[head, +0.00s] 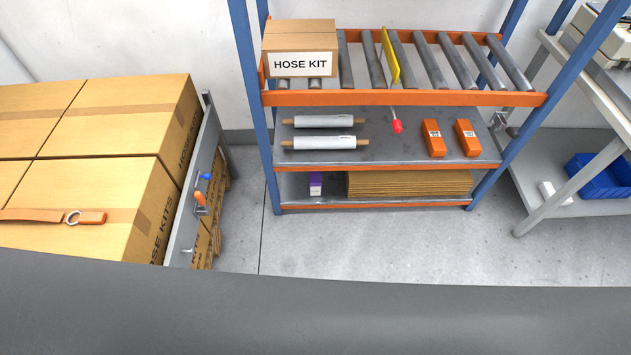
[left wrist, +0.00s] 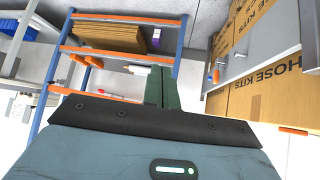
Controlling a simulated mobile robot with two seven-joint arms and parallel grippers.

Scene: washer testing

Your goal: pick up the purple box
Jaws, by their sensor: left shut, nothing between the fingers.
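The purple box (head: 315,185) is small, with a white part, and stands on the bottom shelf of the blue and orange rack, towards its left end. It also shows in the left wrist view (left wrist: 156,38), where the picture is turned over. My left gripper (left wrist: 164,72) shows in the left wrist view with its dark green fingers together and nothing between them. It is well apart from the purple box. Neither gripper shows in the head view, and my right gripper is in no view.
Flat brown cardboard (head: 410,184) lies right of the purple box. The middle shelf (head: 390,150) above holds white rolls (head: 324,143) and orange boxes (head: 433,138). Large cartons (head: 120,125) stand at left behind a grey panel (head: 205,150). The floor (head: 350,245) before the rack is clear.

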